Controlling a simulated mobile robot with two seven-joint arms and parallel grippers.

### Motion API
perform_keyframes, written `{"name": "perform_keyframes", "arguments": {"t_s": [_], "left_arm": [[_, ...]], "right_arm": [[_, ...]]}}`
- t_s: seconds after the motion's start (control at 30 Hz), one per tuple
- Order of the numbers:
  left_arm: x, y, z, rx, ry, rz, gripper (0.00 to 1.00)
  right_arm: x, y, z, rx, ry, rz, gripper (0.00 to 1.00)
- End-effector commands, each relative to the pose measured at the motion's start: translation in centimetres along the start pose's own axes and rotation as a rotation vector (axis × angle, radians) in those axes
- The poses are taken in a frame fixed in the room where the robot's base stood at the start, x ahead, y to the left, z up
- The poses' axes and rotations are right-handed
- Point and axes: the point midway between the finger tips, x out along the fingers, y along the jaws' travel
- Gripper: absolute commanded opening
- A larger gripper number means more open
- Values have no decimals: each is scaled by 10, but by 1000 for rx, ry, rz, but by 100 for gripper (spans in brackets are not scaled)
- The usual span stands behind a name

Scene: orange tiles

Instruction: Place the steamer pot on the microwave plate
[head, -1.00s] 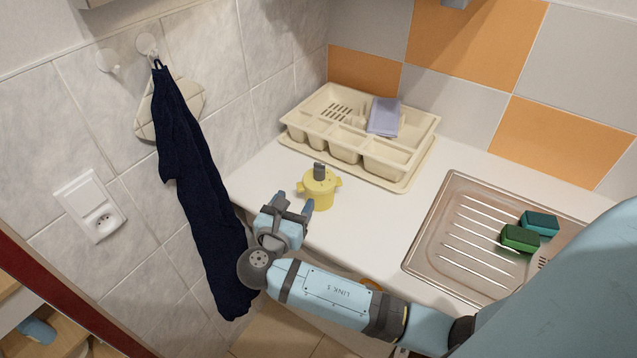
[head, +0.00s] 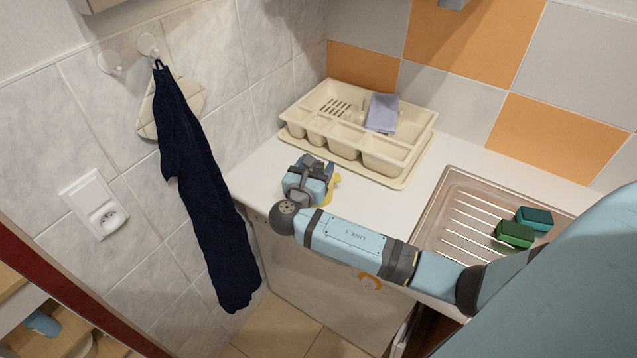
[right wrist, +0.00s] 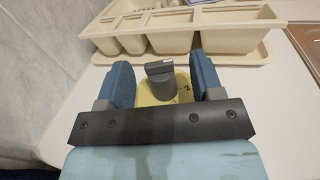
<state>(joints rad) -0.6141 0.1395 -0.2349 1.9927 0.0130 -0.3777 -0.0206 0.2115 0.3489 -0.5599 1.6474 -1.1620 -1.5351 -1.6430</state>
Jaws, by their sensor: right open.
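The yellow steamer pot (head: 331,193) stands on the white counter, mostly hidden behind my right gripper (head: 315,178) in the head view. In the right wrist view the pot's yellow lid (right wrist: 150,94) and grey knob show between the two blue fingers of my right gripper (right wrist: 161,70). The fingers are open, one on each side of the knob, with a gap on both sides. The microwave plate is not in view. My left gripper is not in view.
A cream dish rack (head: 345,140) with a lilac cloth (head: 382,113) stands behind the pot. A metal sink drainboard (head: 440,205) with green sponges (head: 514,234) lies to the right. A dark towel (head: 195,190) hangs on the left wall. Counter between rack and drainboard is clear.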

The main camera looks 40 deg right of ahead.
Motion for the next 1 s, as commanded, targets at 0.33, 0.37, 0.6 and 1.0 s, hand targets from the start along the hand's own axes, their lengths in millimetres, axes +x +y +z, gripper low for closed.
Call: {"name": "perform_keyframes", "arguments": {"t_s": [0.33,0.37,0.6,1.0], "left_arm": [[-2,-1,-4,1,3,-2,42],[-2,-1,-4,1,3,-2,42],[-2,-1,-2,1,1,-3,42],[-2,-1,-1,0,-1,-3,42]], "right_arm": [[18,0,0,1,1,1,60],[18,0,0,1,1,1,53],[17,0,0,1,1,0,0],[18,0,2,2,0,0,0]]}}
